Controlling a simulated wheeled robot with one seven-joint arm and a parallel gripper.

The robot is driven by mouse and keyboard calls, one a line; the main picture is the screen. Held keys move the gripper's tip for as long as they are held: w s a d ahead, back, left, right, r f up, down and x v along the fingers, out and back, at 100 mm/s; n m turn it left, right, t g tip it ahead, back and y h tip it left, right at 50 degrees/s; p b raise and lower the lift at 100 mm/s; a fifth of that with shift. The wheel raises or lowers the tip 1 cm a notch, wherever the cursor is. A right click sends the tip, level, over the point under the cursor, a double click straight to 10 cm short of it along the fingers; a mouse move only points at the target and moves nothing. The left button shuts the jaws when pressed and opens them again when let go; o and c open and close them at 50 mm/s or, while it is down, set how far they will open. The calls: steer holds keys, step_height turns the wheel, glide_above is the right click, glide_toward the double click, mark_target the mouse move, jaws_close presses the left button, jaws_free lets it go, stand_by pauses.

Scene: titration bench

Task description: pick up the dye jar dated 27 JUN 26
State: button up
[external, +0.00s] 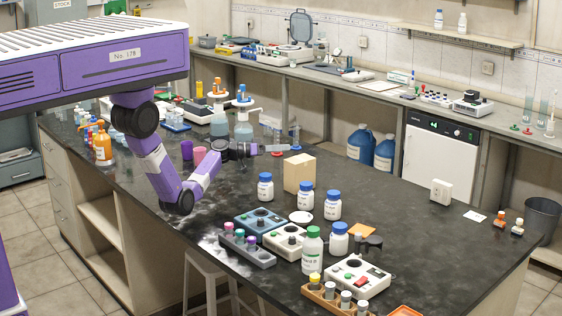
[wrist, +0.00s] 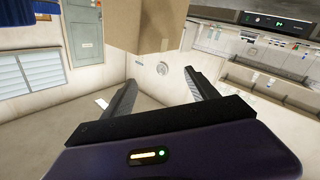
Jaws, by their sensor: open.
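Several white jars with blue lids stand on the dark bench in the external view: one left of the wooden block (external: 265,187), two in front of the block (external: 305,200) (external: 333,206), and one nearer the front (external: 338,240). Their labels are too small to read, so I cannot tell which is dated 27 JUN 26. My gripper (external: 280,148) is above the bench, behind and above the leftmost jar, pointing right. In the wrist view my gripper (wrist: 167,88) has its fingers apart with nothing between them.
The tan block (external: 299,173) stands close to the jars; it also fills the top of the wrist view (wrist: 147,28). Instrument boxes (external: 287,241), a vial rack (external: 246,249) and a green-capped bottle (external: 312,252) crowd the front. The bench right of the jars is mostly clear.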

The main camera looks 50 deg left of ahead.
steer(key=d+r+m+h, duration=0.1)
steer(key=d, duration=0.1)
steer(key=w+d+m+g+h, duration=0.1)
steer(key=d, duration=0.1)
steer(key=d+r+m+g+h, duration=0.1)
steer(key=d, duration=0.2)
steer(key=shift+w+d+r+m, duration=0.1)
steer(key=shift+w+r+m, duration=0.05)
steer(key=shift+r+m, duration=0.2)
steer(key=d+m+g+h, duration=0.2)
steer(key=d+m+g, duration=0.1)
steer(key=d, duration=0.3)
steer(key=m+g+y+b, duration=0.2)
steer(key=m+g+y, duration=0.1)
steer(key=m+g, duration=0.45)
glide_toward(332, 192)
step_height(332, 192, down, 2)
steer(key=w+d, duration=0.1)
steer(key=d, duration=0.2)
steer(key=shift+n+g, duration=0.25)
steer(key=shift+n, duration=0.05)
steer(key=p+x, duration=0.2)
steer(key=x, duration=0.4)
steer(key=shift+d+f, duration=0.15)
steer(key=shift+d, duration=0.05)
steer(key=shift+d+f, duration=0.25)
steer(key=shift+d, duration=0.1)
jaws_close()
